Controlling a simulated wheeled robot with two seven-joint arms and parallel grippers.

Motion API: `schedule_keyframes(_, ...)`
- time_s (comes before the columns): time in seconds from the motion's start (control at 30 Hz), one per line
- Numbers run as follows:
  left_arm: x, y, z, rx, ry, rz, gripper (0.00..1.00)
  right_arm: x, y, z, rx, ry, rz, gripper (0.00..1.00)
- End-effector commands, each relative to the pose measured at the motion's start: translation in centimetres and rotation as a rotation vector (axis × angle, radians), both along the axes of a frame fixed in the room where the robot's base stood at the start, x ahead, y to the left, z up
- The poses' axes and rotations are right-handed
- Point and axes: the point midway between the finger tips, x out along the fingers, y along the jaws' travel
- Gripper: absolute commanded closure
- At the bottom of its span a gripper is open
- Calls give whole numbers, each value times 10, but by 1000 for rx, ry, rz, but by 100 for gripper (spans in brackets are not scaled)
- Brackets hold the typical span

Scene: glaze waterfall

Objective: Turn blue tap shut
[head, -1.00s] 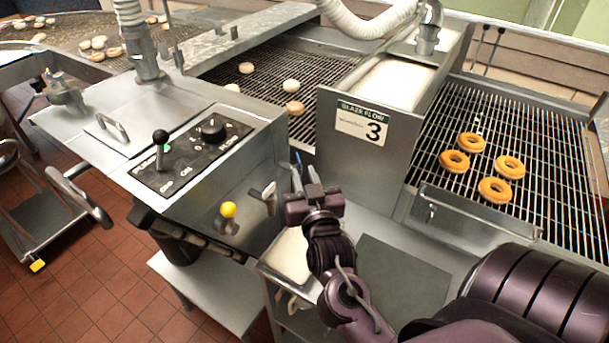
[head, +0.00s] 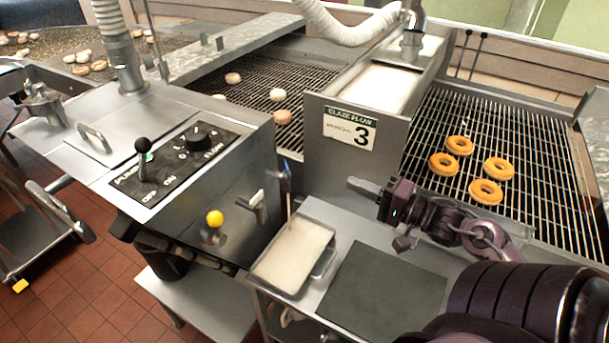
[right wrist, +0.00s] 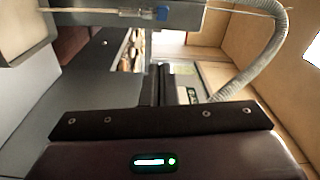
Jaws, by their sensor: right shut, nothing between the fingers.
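The blue tap (head: 286,172) is a small blue piece on the right face of the steel control cabinet, above a tray. A thin pale line runs down from it into the tray (head: 262,276), which holds white material; I cannot tell whether the line is liquid or solid. The blue piece also shows in the right wrist view (right wrist: 162,13), at the top. My right gripper (head: 357,186) is shut and empty, to the right of the tap and apart from it, with its fingers pointing left. Whether the tap is open is too small to tell. My left gripper is out of view.
The cabinet carries a yellow knob (head: 214,218), a metal lever (head: 257,201) and a black control panel (head: 170,162). A panel marked 3 (head: 350,130) stands behind the tap. A dark mat (head: 385,290) lies below my right gripper. Ring doughnuts (head: 485,190) sit on the right-hand rack.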

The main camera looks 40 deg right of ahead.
Motion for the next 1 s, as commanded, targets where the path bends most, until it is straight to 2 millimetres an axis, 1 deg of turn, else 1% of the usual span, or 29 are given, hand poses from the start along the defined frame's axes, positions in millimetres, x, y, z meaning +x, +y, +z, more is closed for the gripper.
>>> schedule_keyframes(0.13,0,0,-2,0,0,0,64,-8,-5,3,114,73,55,100)
schedule_keyframes(0.27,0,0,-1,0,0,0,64,-4,-3,5,142,88,67,100)
schedule_keyframes(0.37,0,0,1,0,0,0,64,7,2,6,142,86,68,100)
schedule_keyframes(0.47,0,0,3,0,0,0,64,24,9,7,142,85,69,100)
schedule_keyframes(0.7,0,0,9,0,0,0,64,73,29,7,140,84,67,100)
schedule_keyframes(0.77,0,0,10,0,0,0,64,84,34,7,139,85,66,100)
schedule_keyframes(0.9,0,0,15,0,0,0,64,92,54,6,142,88,65,100)
schedule_keyframes(1.0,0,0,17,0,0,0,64,96,64,6,141,86,64,100)
